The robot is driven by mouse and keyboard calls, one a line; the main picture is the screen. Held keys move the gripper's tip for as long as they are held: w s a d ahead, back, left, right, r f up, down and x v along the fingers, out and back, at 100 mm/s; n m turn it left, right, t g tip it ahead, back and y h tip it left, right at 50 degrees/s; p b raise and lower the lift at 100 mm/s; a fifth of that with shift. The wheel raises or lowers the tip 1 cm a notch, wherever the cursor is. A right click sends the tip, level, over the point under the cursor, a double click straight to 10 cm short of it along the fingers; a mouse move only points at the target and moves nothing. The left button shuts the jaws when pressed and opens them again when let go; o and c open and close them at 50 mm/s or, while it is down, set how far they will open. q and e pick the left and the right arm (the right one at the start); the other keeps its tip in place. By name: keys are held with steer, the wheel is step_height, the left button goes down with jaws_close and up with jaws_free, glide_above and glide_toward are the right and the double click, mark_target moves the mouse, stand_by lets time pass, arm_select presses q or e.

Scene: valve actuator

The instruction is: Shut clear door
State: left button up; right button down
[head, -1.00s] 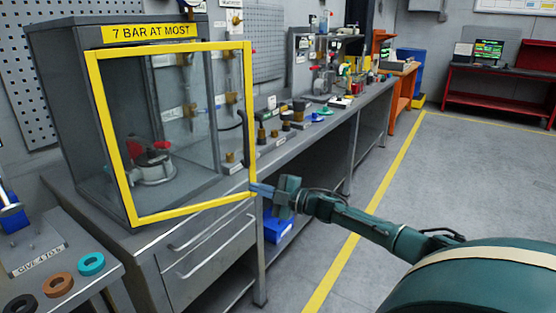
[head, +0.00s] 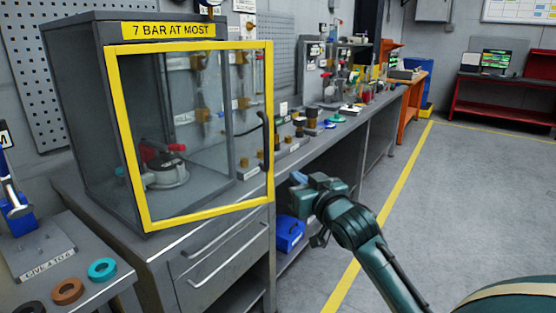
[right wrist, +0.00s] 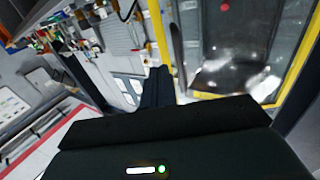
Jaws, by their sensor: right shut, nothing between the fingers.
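The clear door (head: 195,130) has a yellow frame and a black handle (head: 265,140) near its right edge. It stands ajar on the grey cabinet (head: 85,120), its right edge swung out from the cabinet's front. A red and grey valve part (head: 165,170) sits inside, behind the pane. My right gripper (head: 298,180) is shut and empty, just right of the door's lower right corner, and seems apart from it. In the right wrist view its dark fingers (right wrist: 158,85) point toward the yellow frame (right wrist: 162,50). My left gripper is not in view.
The grey bench (head: 330,132) runs back on the right with several fittings on it. A blue bin (head: 290,232) sits beneath. A side table with coloured rings (head: 102,269) stands at lower left. The floor right of the yellow line (head: 385,210) is clear.

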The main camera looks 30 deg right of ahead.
steer(key=p, duration=0.1)
glide_toward(271, 154)
steer(key=w, duration=0.5)
steer(key=shift+w+d, duration=0.15)
steer(key=shift+d, duration=0.15)
steer(key=shift+w+d, duration=0.1)
steer(key=shift+w, duration=0.65)
